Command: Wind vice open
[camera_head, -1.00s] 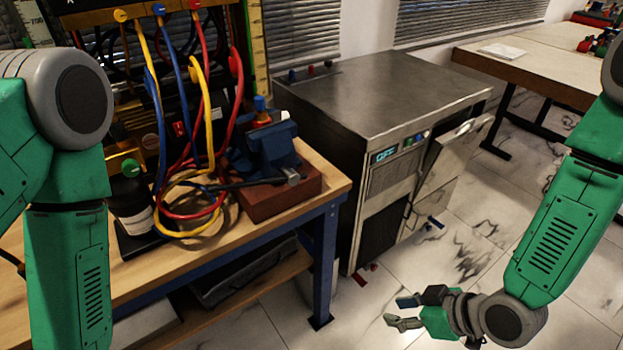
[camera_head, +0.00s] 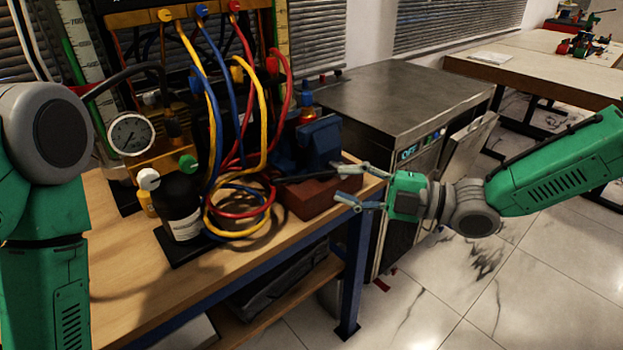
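The blue vice (camera_head: 308,145) sits on a red-brown block (camera_head: 305,198) at the right end of the wooden workbench. A dark bar (camera_head: 302,178) runs across the vice's front, low down. My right gripper (camera_head: 342,182) comes in from the right. Its two fingers are apart, one above the other, and point left at the vice's front right side. They overlap the block's right edge in the picture. Nothing shows between them, and I cannot tell whether they touch the vice. My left arm shows at the left edge; its gripper is out of view.
Red, yellow and blue hoses (camera_head: 240,205) hang and coil just left of the vice. A black bottle (camera_head: 180,205) and a round gauge (camera_head: 130,134) stand farther left. A grey metal cabinet (camera_head: 400,95) stands behind my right gripper. The bench's front left is clear.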

